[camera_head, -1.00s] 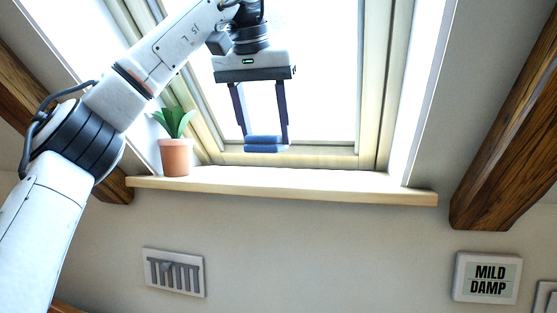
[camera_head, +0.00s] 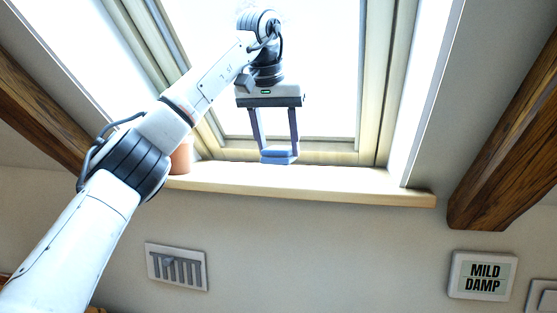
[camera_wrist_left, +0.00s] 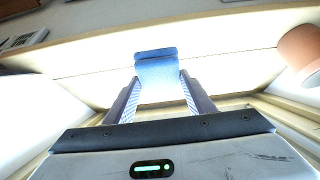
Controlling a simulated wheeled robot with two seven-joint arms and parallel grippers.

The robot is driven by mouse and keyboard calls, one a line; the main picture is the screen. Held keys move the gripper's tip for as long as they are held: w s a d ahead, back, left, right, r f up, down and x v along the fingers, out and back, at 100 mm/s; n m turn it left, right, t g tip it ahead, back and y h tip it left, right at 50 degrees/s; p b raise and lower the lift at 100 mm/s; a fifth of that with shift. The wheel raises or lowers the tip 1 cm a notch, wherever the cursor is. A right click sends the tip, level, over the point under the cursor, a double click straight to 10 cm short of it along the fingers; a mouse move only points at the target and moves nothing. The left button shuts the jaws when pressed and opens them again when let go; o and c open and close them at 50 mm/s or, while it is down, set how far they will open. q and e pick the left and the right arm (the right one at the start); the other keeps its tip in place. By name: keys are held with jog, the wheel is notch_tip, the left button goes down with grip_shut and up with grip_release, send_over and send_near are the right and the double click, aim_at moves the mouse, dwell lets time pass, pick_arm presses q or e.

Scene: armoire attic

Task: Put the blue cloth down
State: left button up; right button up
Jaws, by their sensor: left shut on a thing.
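The blue cloth (camera_head: 279,156) is a small folded pad held between the fingertips of my left gripper (camera_head: 278,150). The gripper is shut on it and points down in front of the skylight, just above the window sill (camera_head: 320,184). In the left wrist view the cloth (camera_wrist_left: 156,68) sits between the two fingertips of the gripper (camera_wrist_left: 158,85), with the pale sill behind it. I cannot tell whether the cloth touches the sill. My right gripper is not in view.
A terracotta pot (camera_head: 181,157) stands at the left end of the sill, mostly hidden by my left arm; it also shows in the wrist view (camera_wrist_left: 302,52). A wall vent (camera_head: 177,267) and a "MILD DAMP" display (camera_head: 482,276) are below. The sill's right part is clear.

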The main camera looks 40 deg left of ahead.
aim_at(277, 149)
pick_arm(q)
notch_tip(277, 149, down, 3)
jog(key=shift+f, duration=0.2)
jog(key=shift+w+f, duration=0.15)
jog(key=shift+f, duration=0.05)
jog(key=shift+f, duration=0.15)
jog(key=o, duration=1)
jog(key=shift+a, duration=0.1)
jog(key=shift+o, duration=0.2)
